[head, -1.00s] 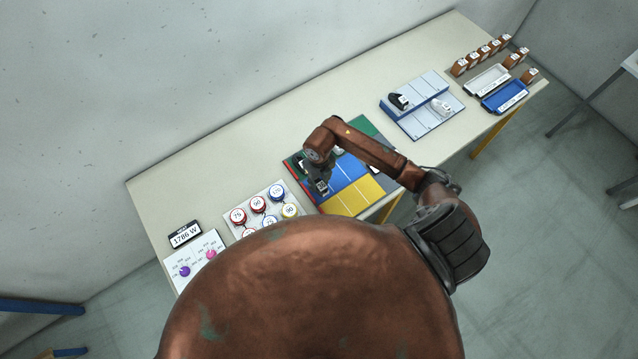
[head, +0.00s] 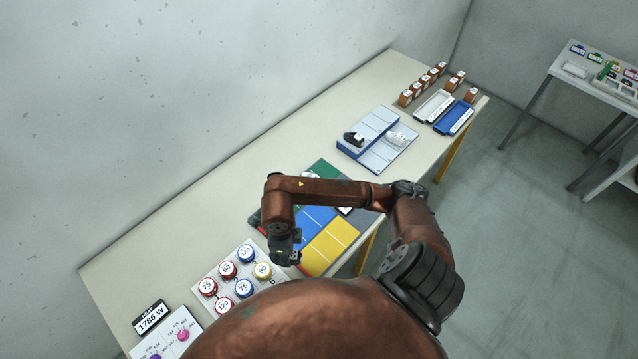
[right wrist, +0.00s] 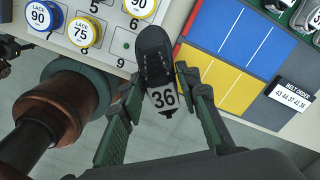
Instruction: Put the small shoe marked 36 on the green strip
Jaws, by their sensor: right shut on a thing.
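The small dark shoe (right wrist: 155,58) has a white tag reading 36. In the right wrist view, it hangs between the fingers of my right gripper (right wrist: 158,78), which is shut on it. In the head view, my right gripper (head: 285,252) is at the near-left edge of the coloured mat, beside the numbered discs. The green strip (head: 323,172) is at the far side of that mat, beyond the blue part (head: 314,218) and partly hidden by my arm. My left gripper is not in view.
A board of numbered red, blue and yellow discs (head: 229,269) lies left of the mat. The yellow part (head: 333,246) is bare. A belt order card (right wrist: 292,95) lies on grey. A blue-grey stand (head: 365,150) holds shoes further right.

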